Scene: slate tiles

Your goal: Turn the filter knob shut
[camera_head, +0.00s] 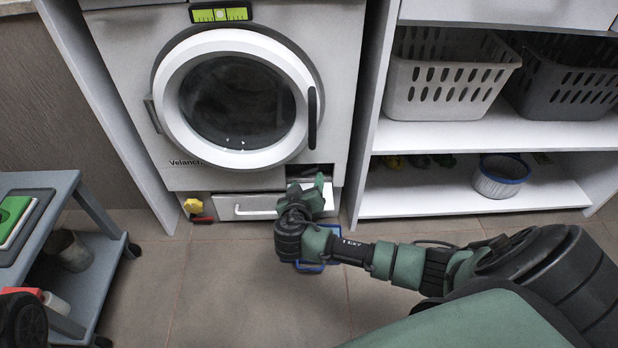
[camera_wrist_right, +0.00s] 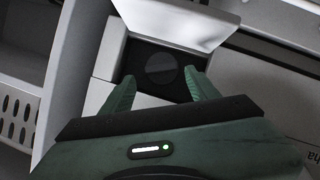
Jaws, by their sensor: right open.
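The filter knob (camera_wrist_right: 160,69) is a dark round disc inside a dark square recess, seen in the right wrist view. A white flap (camera_wrist_right: 180,20) stands open beside the recess. My right gripper (camera_wrist_right: 160,78) is open, with its green fingers on either side of the knob in that view; I cannot tell whether they touch it. In the head view the right gripper (camera_head: 312,190) is at the lower right corner of the washing machine (camera_head: 130,60), and it and the arm hide the knob. My left gripper is not in view.
A blue-rimmed item (camera_head: 310,267) lies on the floor under my right wrist. A drawer front (camera_head: 250,206), a yellow knob-like piece (camera_head: 194,206) and a red piece (camera_head: 202,219) are left of the gripper. Shelves (camera_head: 440,205) stand right, a grey cart (camera_head: 60,187) left.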

